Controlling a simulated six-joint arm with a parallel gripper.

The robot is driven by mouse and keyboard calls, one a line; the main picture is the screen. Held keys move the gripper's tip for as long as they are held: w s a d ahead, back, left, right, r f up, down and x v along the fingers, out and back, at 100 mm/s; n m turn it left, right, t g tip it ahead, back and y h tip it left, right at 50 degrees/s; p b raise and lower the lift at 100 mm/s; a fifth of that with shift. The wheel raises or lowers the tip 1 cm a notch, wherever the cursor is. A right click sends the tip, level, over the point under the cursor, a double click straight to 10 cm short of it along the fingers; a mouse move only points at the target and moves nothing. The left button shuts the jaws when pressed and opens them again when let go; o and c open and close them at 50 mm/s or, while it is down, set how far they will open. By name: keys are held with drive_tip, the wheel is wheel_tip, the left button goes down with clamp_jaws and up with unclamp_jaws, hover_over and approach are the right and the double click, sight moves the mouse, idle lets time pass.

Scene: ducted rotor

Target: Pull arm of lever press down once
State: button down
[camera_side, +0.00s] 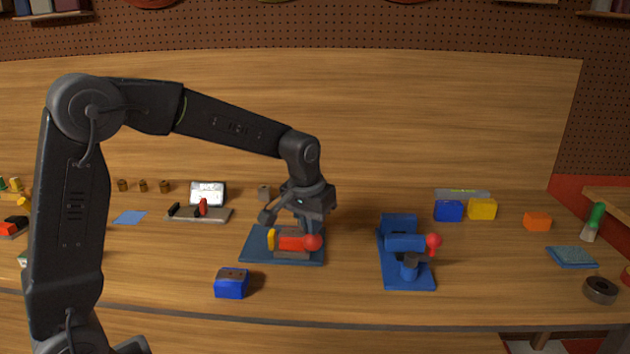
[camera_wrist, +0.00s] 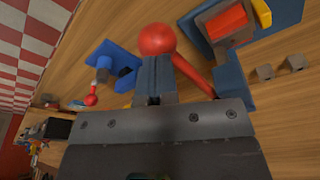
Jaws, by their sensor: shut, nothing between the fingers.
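A fixture with a dark blue base plate (camera_side: 255,246) has a red lever arm (camera_side: 290,243) ending in a red ball knob (camera_side: 312,242). Its lever looks near level in the side view. My gripper (camera_side: 304,226) is shut and empty, pointing down just above this lever. In the wrist view, the fingertips (camera_wrist: 156,64) are close to the red ball (camera_wrist: 157,39); I cannot tell whether they touch. A second, blue press-like device (camera_side: 405,243) with a red knob (camera_side: 433,240) stands to the right. The pictures do not settle which is the lever press.
A blue block (camera_side: 231,283) sits in front of the fixture. Blue (camera_side: 448,211), yellow (camera_side: 482,209) and orange (camera_side: 537,221) blocks are at the back right. A dark ring (camera_side: 600,290) lies at the far right. The front middle table is mostly clear.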

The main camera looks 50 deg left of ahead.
drive_tip(key=shift+f, duration=1.2)
drive_tip(key=shift+r, duration=0.1)
wheel_tip(320, 180, up, 15)
drive_tip(key=w+a, duration=0.2)
drive_tip(key=shift+a+r, duration=0.15)
idle(1.2)
drive_tip(key=shift+w, duration=0.1)
drive_tip(key=shift+r, duration=3)
